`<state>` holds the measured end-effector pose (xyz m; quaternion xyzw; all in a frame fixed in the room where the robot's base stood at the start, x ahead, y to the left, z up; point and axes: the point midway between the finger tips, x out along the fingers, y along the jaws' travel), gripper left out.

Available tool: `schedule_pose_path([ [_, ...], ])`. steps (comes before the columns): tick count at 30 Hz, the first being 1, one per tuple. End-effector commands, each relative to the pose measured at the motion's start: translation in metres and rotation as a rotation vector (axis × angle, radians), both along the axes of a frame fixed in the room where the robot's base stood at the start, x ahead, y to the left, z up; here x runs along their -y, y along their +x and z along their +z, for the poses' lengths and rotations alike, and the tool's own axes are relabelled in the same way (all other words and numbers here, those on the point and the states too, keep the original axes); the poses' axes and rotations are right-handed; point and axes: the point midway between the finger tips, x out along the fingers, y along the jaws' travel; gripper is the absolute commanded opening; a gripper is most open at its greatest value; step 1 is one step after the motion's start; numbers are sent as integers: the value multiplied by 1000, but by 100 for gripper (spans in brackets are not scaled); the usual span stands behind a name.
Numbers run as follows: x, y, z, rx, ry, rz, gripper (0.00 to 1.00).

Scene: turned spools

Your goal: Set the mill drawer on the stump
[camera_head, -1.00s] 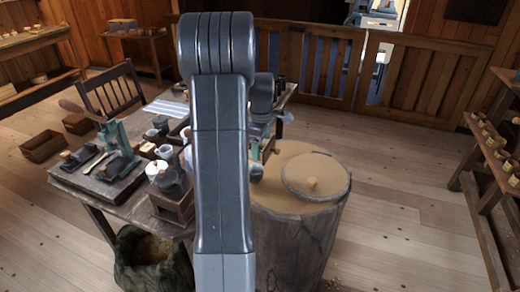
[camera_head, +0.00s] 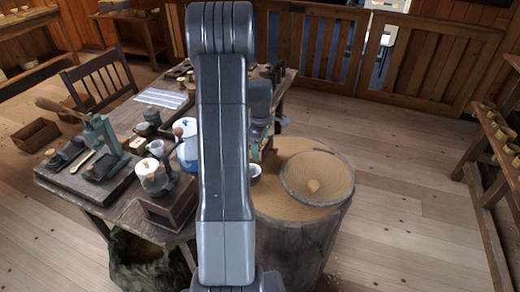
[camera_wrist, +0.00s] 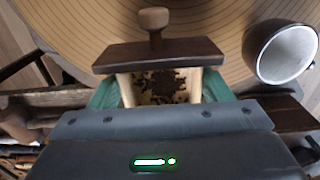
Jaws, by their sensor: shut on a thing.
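The mill drawer (camera_wrist: 158,52) is a small box with a dark wood front, a round knob and a pale inside with dark crumbs. My gripper (camera_wrist: 160,90) is shut on it, with a green finger at each side. The stump (camera_wrist: 215,22), with ringed wood, shows under and beyond the drawer. I cannot tell whether the drawer touches it. In the head view the stump (camera_head: 300,240) stands right of my arm, which hides most of the gripper and the drawer.
A cup (camera_wrist: 288,52) with a pale inside is close right of the drawer; it also shows on the stump (camera_head: 255,171). A round disc with a knob (camera_head: 318,172) covers the stump's right part. The crowded table (camera_head: 95,208) is at left.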

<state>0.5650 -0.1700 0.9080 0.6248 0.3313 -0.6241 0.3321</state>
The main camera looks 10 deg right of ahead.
Motion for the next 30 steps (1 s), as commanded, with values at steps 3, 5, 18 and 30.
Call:
schedule_pose_path([
  [3, 0, -1, -17, -3, 1, 0, 45],
  [5, 0, 0, -20, -1, 0, 0, 45],
  [18, 0, 0, -23, -1, 1, 0, 94],
  [30, 0, 0, -15, 2, 0, 0, 94],
])
